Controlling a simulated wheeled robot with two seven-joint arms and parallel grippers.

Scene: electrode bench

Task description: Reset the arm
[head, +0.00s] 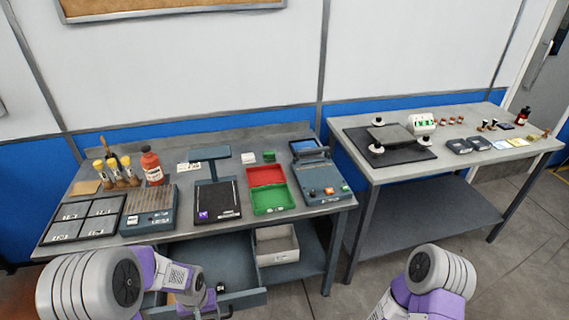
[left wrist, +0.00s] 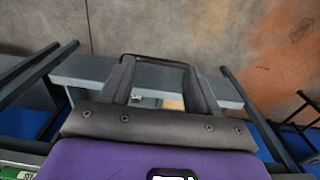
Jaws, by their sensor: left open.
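My left arm (head: 160,275) comes in at the lower left of the head view, in front of the left bench. In the left wrist view my left gripper (left wrist: 160,80) has its two dark fingers spread apart. A dark bar handle (left wrist: 155,59) crosses by the fingertips, in front of a grey drawer front (left wrist: 75,72); I cannot tell whether the fingers touch it. Nothing is held between them. In the head view the drawer (head: 210,258) under the bench is pulled out. My right arm (head: 430,285) shows at the bottom right; its gripper is out of frame.
The left bench (head: 90,250) carries a slotted rack (head: 150,205), a black scale (head: 217,200), red (head: 266,176) and green trays (head: 270,200) and a grey device (head: 320,180). A bin (head: 277,245) sits on the shelf below. A second table (head: 390,175) stands right.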

